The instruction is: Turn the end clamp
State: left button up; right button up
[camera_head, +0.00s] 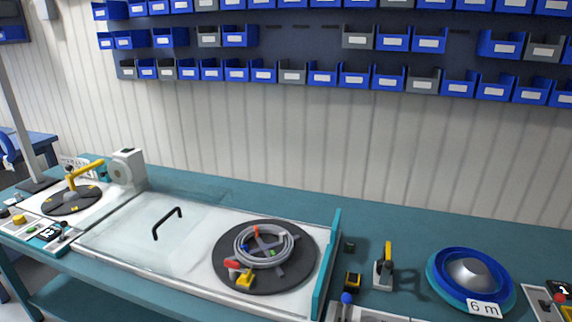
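A small clamp-like part with a red knob and a yellow block (243,278) sits at the front left edge of a dark round turntable (293,284). A grey cable coil (284,233) lies on that turntable around a cross of grey arms with coloured ends. A toggle-like clamp with an upright yellow handle (388,254) stands on the bench right of the turntable. I cannot tell which of these the task calls the end clamp. Neither of my grippers is in view.
A clear cover with a black handle (167,223) lies left of the turntable. A teal upright rail (329,262) stands at its right. A blue reel (436,272) labelled 6 m lies on the right. A second turntable with a yellow arm (85,176) is at far left. Blue bins line the wall.

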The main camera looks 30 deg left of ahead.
aim_at(234, 266)
jog(key=u, duration=1.9)
